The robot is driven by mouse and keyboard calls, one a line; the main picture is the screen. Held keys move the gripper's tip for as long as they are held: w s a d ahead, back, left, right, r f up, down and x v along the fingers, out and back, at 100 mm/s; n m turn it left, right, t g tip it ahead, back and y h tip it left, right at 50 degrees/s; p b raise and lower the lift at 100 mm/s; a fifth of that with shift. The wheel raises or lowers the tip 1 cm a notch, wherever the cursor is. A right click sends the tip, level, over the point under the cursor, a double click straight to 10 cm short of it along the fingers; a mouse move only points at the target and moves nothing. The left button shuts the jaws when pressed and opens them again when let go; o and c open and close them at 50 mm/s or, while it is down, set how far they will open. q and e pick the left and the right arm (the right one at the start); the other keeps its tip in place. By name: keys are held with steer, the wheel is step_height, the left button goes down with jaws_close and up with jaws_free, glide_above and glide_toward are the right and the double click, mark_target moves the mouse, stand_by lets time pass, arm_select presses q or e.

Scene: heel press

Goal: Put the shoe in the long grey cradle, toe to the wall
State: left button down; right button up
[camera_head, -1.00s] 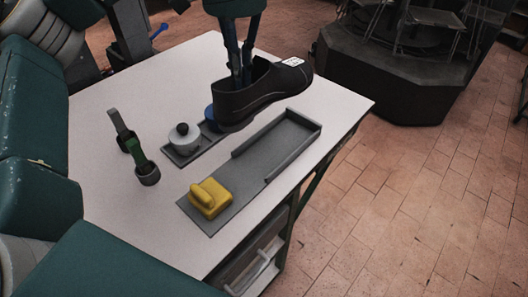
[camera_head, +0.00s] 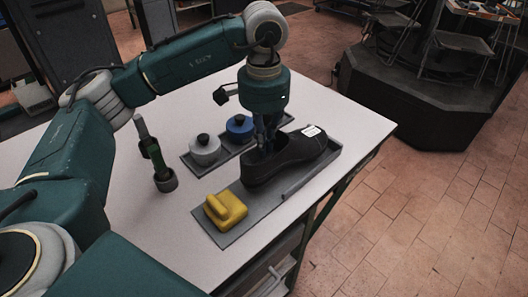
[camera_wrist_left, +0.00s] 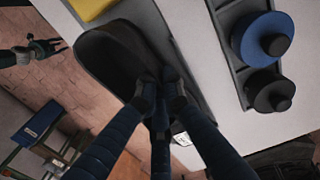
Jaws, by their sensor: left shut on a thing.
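The black shoe (camera_head: 290,152) lies along the long grey cradle (camera_head: 238,232) in the head view, its toe at the walled far end and its heel near the yellow block. Whether its sole rests fully on the cradle floor is hard to tell. My left gripper (camera_head: 266,146) points down into the shoe's opening and is shut on it. In the left wrist view the dark shoe (camera_wrist_left: 112,62) shows around the fingers (camera_wrist_left: 160,97). My right gripper (camera_wrist_left: 52,47) shows at the left of that view, empty over the floor, fingers spread.
A yellow block with a handle (camera_head: 226,209) sits at the cradle's near end. Beside the cradle, a grey tray (camera_head: 222,158) holds a white pot (camera_head: 204,151) and a blue one (camera_head: 240,129). The table's front left is bare.

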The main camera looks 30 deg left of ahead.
arm_select(q)
step_height(320, 180, down, 4)
steer(key=shift+r, duration=0.25)
arm_select(e)
steer(key=shift+d+r, duration=0.4)
arm_select(q)
steer(key=shift+f, duration=0.1)
steer(key=c, duration=1.9)
jaws_free()
arm_select(e)
steer(key=shift+a+f, duration=0.1)
steer(key=shift+f, duration=0.05)
steer(key=shift+a, duration=0.1)
